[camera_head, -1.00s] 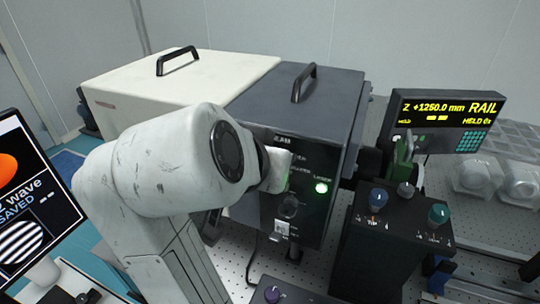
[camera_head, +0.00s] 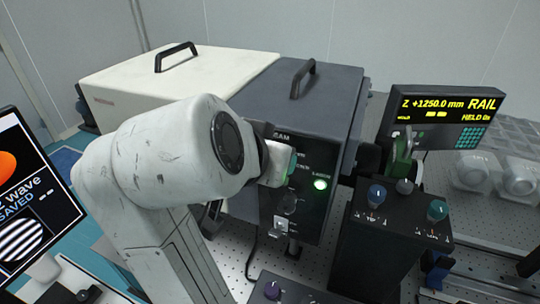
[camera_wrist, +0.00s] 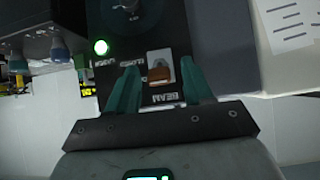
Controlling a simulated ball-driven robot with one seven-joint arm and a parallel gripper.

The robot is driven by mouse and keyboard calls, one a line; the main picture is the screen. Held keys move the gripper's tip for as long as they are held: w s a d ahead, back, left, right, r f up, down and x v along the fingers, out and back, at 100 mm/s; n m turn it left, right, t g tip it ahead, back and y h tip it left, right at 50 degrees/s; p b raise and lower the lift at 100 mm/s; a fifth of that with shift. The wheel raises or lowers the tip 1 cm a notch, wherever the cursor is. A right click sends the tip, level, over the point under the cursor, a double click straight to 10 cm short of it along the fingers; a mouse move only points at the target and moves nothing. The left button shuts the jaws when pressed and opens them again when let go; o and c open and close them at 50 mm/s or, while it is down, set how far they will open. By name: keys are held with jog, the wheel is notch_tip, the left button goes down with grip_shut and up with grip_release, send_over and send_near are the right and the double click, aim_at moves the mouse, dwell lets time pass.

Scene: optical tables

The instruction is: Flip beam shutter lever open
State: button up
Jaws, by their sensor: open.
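In the wrist view, upside down, an orange-brown lever (camera_wrist: 160,75) sits on a pale plate beside the "BEAM" label on a dark front panel. The teal fingers of my gripper (camera_wrist: 159,66) are open, one on each side of the lever plate, with gaps visible between. Whether either finger touches the lever cannot be told. A white wrist part of mine is close to the panel's upper left.
A lit green lamp (camera_head: 320,184) is on the panel. A black control box with knobs (camera_head: 385,225) stands to the right, below a rail readout (camera_head: 446,120). A cream box (camera_head: 165,80) adjoins the laser box at left. A monitor (camera_head: 30,190) is at far left.

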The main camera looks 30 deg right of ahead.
jog(key=v, duration=1)
jog(key=shift+a+r, duration=0.2)
jog(key=shift+r, duration=0.1)
jog(key=shift+s, duration=0.1)
